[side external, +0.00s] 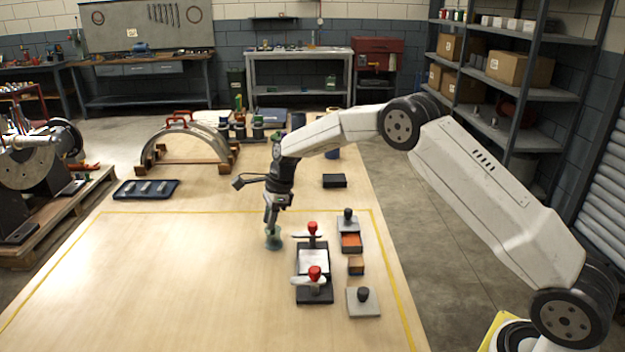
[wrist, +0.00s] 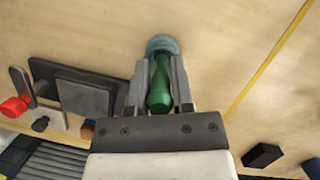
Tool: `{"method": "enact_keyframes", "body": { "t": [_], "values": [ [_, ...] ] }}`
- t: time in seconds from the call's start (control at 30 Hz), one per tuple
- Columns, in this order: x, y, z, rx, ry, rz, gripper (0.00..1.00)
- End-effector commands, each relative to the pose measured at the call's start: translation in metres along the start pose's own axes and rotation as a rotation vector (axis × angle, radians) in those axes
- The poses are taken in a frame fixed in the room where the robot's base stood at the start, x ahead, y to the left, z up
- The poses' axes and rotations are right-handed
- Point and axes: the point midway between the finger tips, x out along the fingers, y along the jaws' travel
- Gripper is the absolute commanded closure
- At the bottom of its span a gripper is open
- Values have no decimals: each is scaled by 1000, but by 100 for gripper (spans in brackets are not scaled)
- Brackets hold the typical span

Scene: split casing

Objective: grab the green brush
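The green brush (wrist: 160,88) stands on the wooden table, with its handle pointing up toward the wrist camera and its round teal-green base (wrist: 162,44) at the far end. In the side view its base (side external: 273,241) shows on the table, left of the clamped fixture. My gripper (wrist: 164,72) is lowered over the brush, one finger on each side of the handle. Whether the fingers press on the handle or leave a small gap cannot be made out. In the side view my gripper (side external: 272,222) points down and hides most of the handle.
A fixture with red-knobbed clamps (side external: 313,260) stands close on the right. Grey blocks with black knobs (side external: 363,302) and small boxes (side external: 356,265) are beyond it. A dark tray (side external: 146,190) and a metal half-casing (side external: 186,145) lie farther back. The table's left front is clear.

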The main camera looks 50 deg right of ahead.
Motion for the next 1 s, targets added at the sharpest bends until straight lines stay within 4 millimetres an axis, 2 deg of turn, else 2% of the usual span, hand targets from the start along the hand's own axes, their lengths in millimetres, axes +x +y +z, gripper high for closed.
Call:
{"method": "enact_keyframes", "body": {
  "t": [0.37,0.57,0.77,1.0],
  "values": [
    [0,0,0,0,0,0,100],
    [-7,0,2,-1,0,-1,100],
    [-28,0,9,0,0,-2,100],
    [-63,-1,20,0,0,-1,100]
  ]
}}
